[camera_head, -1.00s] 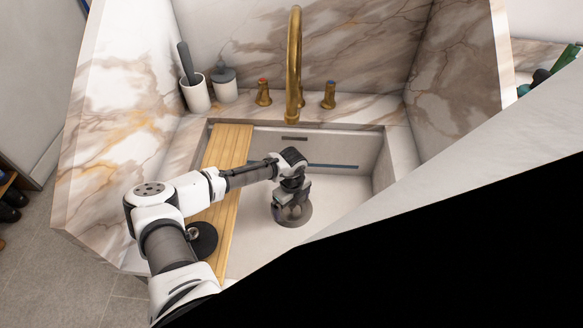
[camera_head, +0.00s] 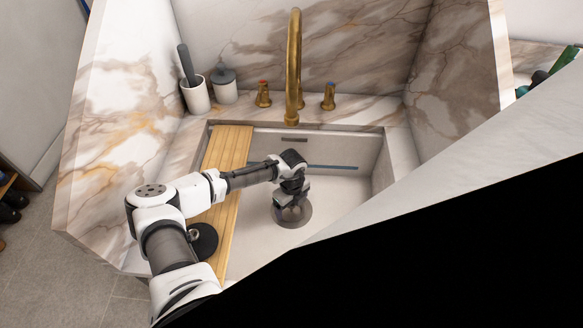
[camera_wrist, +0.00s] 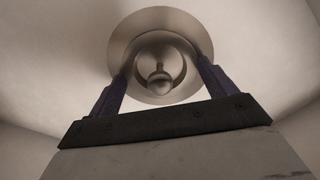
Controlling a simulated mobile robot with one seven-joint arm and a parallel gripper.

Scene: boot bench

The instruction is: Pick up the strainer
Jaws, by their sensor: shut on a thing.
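The strainer (camera_head: 292,216) is a round metal piece with a wide rim, low in the sink basin in the head view. In the wrist view the strainer (camera_wrist: 160,28) shows its ring-shaped rim, an inner cup and a small central knob. My gripper (camera_wrist: 161,75) has its two dark fingers at either side of the strainer's cup, shut on it. In the head view my gripper (camera_head: 291,203) points down into the basin right above the strainer and hides part of it. Whether the strainer touches the basin floor I cannot tell.
A wooden board (camera_head: 229,148) lies across the sink's left side under my arm, with a dark round thing (camera_head: 203,240) on it. A brass faucet (camera_head: 294,60) stands behind the basin (camera_head: 340,190).

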